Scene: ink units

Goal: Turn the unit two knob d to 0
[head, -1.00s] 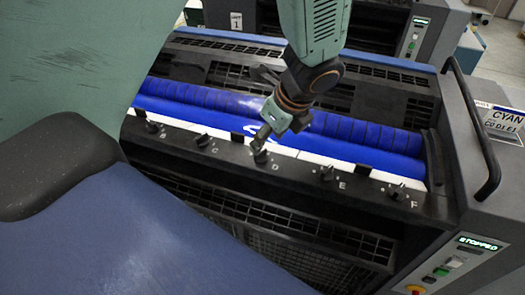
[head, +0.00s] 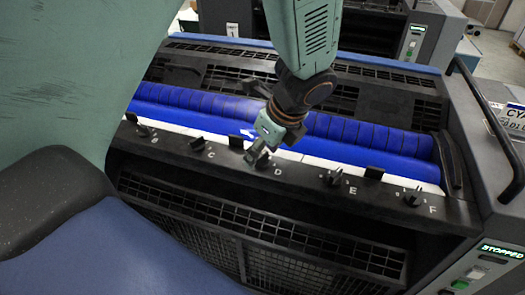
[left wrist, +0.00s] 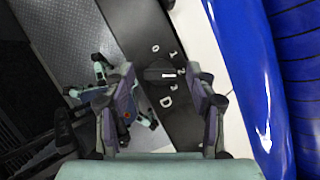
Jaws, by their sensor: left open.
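Knob D (left wrist: 160,73) is a black knob on the dark panel strip, with a raised bar lying roughly across the left wrist picture. White scale digits, including a 0, and the letter D stand around it. A pale mark shows near the bar's right end; I cannot tell the exact setting. My left gripper (left wrist: 160,80) is open, one finger on each side of the knob, not closed on it. In the head view my left gripper (head: 257,152) is at knob D and largely hides it. My right gripper is not in view.
Knob C (head: 198,143) is left of the gripper, knob E (head: 332,177) and knob F (head: 413,197) to its right. A blue roller (head: 350,140) lies behind the strip. A black handle bar (head: 490,125) stands at the right, above a display reading STOPPED (head: 502,250).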

